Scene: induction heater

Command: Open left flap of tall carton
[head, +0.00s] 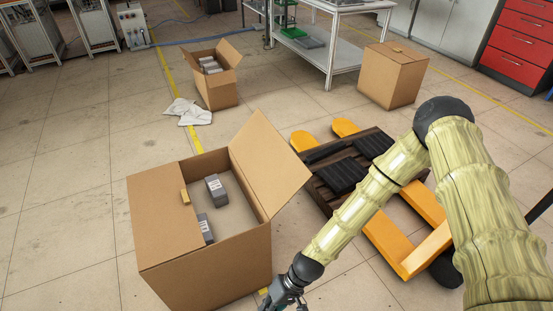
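The large brown carton (205,275) stands in the near left of the head view. Its left flap (163,215) lies flat over the left part of the top, with a small yellow tab (185,197) at its inner edge. Its right flap (270,160) stands up, leaning outward to the right. Grey labelled blocks (216,190) lie inside. A closed brown carton (392,78) stands farther back; I cannot tell which carton the task calls tall. My gripper (282,294) is low beside the near carton's right front side, partly cut off by the frame; its opening is unclear.
A yellow pallet jack (400,250) with a dark pallet (335,198) stands right of the near carton. A smaller open carton (218,92) and a white cloth (187,111) lie behind. A workbench (345,45) stands at the back. Floor left of the near carton is clear.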

